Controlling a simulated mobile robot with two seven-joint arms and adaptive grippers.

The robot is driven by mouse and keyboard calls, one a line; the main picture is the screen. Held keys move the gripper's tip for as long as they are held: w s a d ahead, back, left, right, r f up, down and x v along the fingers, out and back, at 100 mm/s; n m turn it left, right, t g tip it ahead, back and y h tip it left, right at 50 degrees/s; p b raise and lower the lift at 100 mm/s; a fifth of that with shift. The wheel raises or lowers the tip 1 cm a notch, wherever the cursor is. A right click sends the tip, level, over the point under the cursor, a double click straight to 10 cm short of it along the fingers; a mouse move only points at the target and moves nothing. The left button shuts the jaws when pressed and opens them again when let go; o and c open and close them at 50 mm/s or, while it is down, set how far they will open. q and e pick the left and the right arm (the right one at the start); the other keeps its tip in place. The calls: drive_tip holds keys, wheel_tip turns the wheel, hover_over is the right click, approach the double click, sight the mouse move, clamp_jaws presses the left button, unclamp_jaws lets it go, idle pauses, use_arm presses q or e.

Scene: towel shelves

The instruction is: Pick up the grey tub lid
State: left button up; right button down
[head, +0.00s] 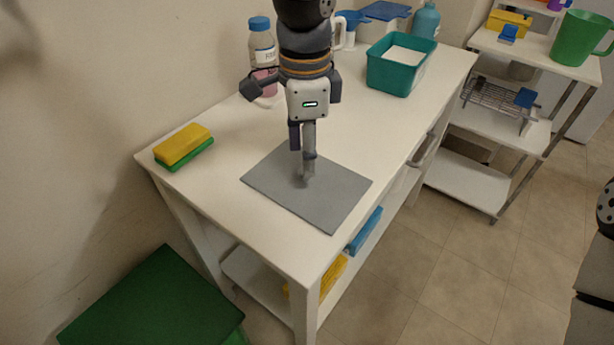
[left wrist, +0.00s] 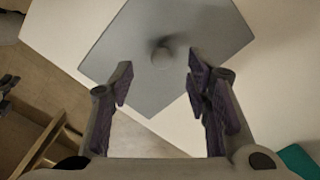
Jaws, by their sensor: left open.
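The grey tub lid (head: 334,195) lies flat on the white table near its front end. In that view the lid (left wrist: 130,45) lies beyond my fingertips. My left gripper (head: 305,172) is above the lid, pointing down, with its fingers close to the knob in the head view. In the left wrist view the left gripper (left wrist: 158,80) is open, its fingers apart on either side of the knob, with nothing between them. My right gripper does not show.
The white table (head: 230,210) also bears a yellow and green sponge (head: 183,146), a bottle (head: 262,45) and a teal tub (head: 385,75). A shelf rack (head: 470,175) with a green jug (head: 580,40) stands at right.

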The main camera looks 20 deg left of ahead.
use_arm(q)
wheel_tip(320, 180, down, 4)
drive_tip(key=shift+w+f, duration=0.1)
clamp_jaws()
